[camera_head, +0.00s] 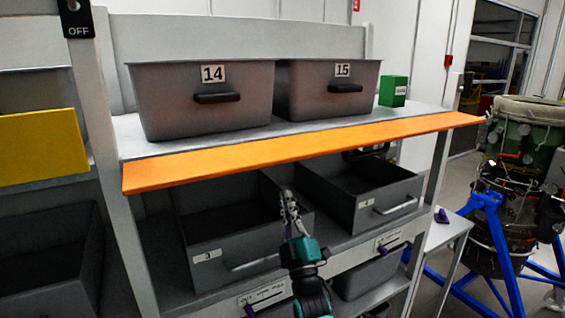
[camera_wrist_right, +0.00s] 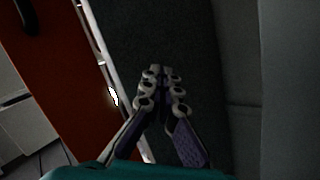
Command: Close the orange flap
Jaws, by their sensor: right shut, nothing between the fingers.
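The orange flap (camera_head: 300,150) is a long board along the front edge of the upper shelf. It sticks out roughly level, below the bins. In the right wrist view the flap (camera_wrist_right: 55,75) shows as a dark orange-red surface at the left. My right gripper (camera_head: 287,195) is below the flap, in front of the lower bins, pointing up. It is shut and empty, with its fingertips (camera_wrist_right: 160,72) together in the wrist view. I cannot tell its exact distance from the flap. My left gripper does not show.
Grey bins 14 (camera_head: 170,100) and 15 (camera_head: 325,100) and a green box (camera_head: 393,91) stand on the upper shelf. Open grey drawers (camera_head: 375,205) are on the lower shelf. A yellow flap (camera_head: 40,148) is at left. A blue stand (camera_head: 485,235) with an engine is at right.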

